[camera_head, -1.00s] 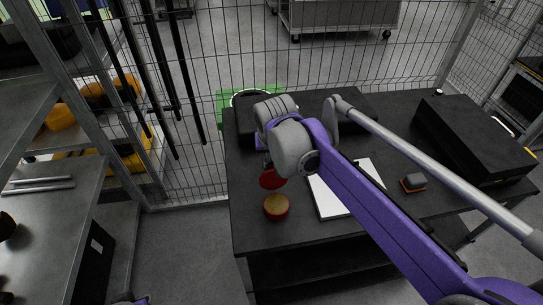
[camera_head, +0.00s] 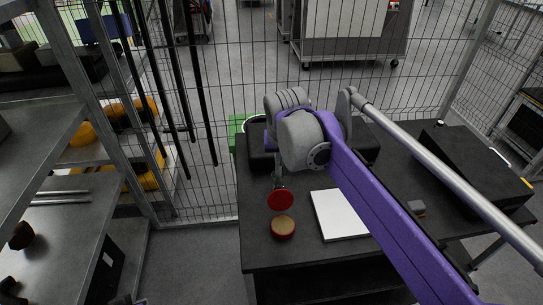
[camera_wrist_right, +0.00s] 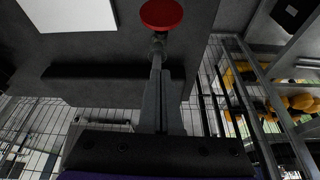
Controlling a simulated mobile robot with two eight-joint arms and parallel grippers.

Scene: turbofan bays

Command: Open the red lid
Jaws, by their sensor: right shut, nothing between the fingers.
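The red lid (camera_head: 281,200) is a round disc beside the far rim of a small round red container (camera_head: 283,228) with a tan inside or top, on the dark table. The lid stands apart from the container's top, which shows uncovered. My right gripper (camera_head: 279,183) reaches down just behind the lid, shut and empty. In the right wrist view the red lid (camera_wrist_right: 161,14) lies just beyond the closed fingertips (camera_wrist_right: 158,45); I cannot tell whether they touch. The container is not seen in that view. My left gripper is not in view.
A white sheet or panel (camera_head: 340,215) lies right of the container. A small grey-topped block (camera_head: 416,208) and a large black box (camera_head: 472,165) are farther right. A wire fence (camera_head: 225,60) stands behind the table (camera_head: 262,258), with metal shelves at left.

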